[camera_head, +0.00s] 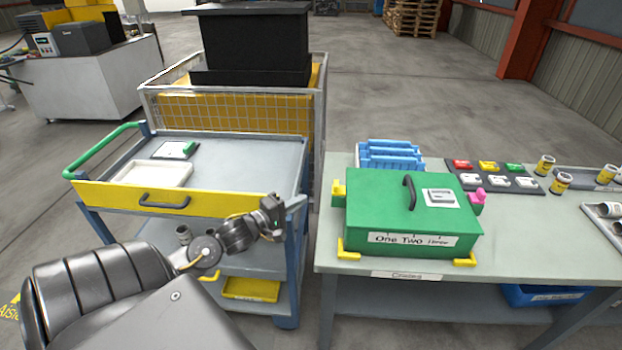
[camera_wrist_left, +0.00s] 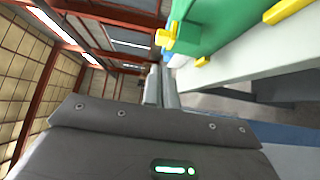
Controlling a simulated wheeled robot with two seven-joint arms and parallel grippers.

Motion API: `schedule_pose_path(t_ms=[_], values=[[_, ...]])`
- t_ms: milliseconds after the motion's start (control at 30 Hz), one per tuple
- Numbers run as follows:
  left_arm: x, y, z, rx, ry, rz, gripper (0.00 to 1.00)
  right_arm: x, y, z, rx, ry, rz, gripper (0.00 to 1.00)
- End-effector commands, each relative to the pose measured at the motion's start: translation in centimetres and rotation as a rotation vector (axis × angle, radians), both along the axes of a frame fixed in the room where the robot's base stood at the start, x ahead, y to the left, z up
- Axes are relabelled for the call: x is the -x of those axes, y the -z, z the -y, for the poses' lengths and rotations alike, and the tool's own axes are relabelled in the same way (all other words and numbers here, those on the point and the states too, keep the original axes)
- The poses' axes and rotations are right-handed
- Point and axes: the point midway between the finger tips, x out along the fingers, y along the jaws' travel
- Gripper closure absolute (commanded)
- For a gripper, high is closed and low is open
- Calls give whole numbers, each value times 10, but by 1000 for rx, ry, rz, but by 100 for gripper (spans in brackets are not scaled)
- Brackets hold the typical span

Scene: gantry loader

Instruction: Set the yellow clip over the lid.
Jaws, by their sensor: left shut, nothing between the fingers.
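A green box (camera_head: 400,243) with a green lid (camera_head: 380,190) stands on the table, with a black handle (camera_head: 410,192) on top. The yellow clip (camera_head: 338,194) is at the box's left side near the lid's edge; I cannot tell whether it grips the lid. It also shows in the left wrist view (camera_wrist_left: 166,40). A pink clip (camera_head: 477,197) is at the right side. My left gripper (camera_head: 297,203) is shut and empty, left of the box and apart from it. Its fingers (camera_wrist_left: 161,80) point toward the box side. My right gripper is out of view.
Yellow corner stops (camera_head: 347,251) sit at the box's base. A blue rack (camera_head: 390,152) is behind it. A dark tray (camera_head: 520,183) of coloured pieces and several small jars (camera_head: 560,182) are to the right. A cart (camera_head: 225,150) stands left of the table.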

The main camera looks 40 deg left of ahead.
Motion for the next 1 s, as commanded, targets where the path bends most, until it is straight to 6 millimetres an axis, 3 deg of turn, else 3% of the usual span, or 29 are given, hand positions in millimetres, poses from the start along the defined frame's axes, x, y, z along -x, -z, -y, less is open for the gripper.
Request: schedule_pose_path(t_ms=[500,700,1000], values=[[-80,-2,11,-1,0,1,100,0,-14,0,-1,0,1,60],[-90,-1,12,-1,0,0,100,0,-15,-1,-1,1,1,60],[-91,0,13,-1,0,0,100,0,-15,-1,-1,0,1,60]])
